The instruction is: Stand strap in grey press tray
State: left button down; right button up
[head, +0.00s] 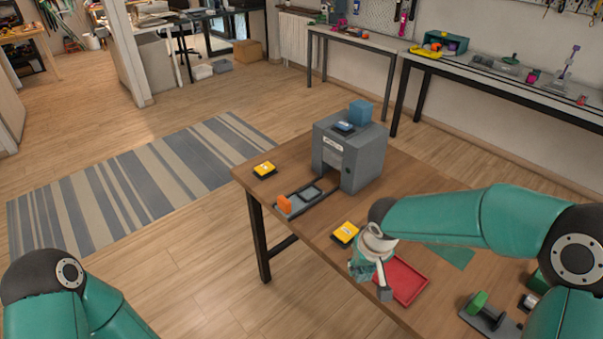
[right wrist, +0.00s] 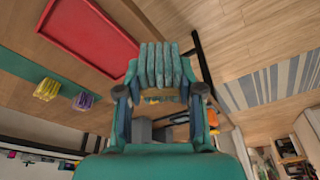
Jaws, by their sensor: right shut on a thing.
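My right gripper (head: 371,274) is above the table, near the left edge of the red tray. It is shut on a teal ribbed strap (right wrist: 160,66), which spans between the two fingers in the right wrist view. In the head view the strap is a small teal patch (head: 358,268), partly hidden by the gripper. The grey press tray (head: 304,197) with a dark square recess and an orange handle (head: 284,203) lies in front of the grey press (head: 349,155). No strap shows in it. My left gripper is out of view; only its arm shows at lower left.
A red tray (head: 407,281) is just right of my gripper. A green dumbbell-shaped tool (head: 478,303) stands at the right. A blue block (head: 361,112) sits on the press.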

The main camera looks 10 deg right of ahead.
aim_at(310, 194)
jog(key=u, duration=0.2)
jog(key=i, duration=1.3)
jog(key=u, duration=0.25)
